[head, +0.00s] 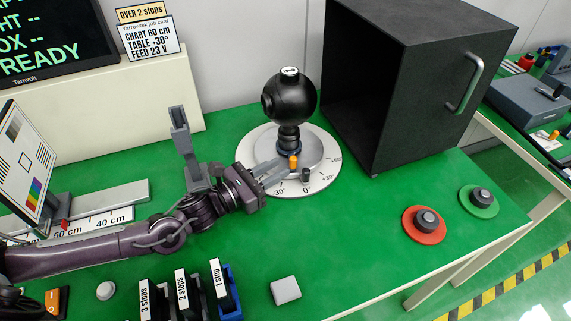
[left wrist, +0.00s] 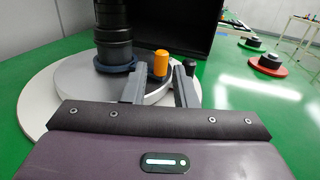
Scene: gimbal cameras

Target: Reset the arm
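My left gripper (head: 274,172) reaches over the front of a round white turntable (head: 262,180) marked with degrees. Its fingers are apart and empty in the left wrist view (left wrist: 158,82). A short orange peg (head: 294,162) stands on the turntable just beyond the fingertips; in the left wrist view the peg (left wrist: 161,64) shows between them. A dark peg (head: 306,174) stands beside it, near the 0° mark. A black ball-shaped camera (head: 291,98) stands upright on a post at the turntable's middle. My right gripper is not in view.
A large black open box (head: 430,90) with a handle stands behind right. Red (head: 425,224) and green (head: 480,200) round bases with dark knobs sit at the right. Labelled stop blocks (head: 182,293) and a grey square piece (head: 285,290) lie in front. The green table centre is clear.

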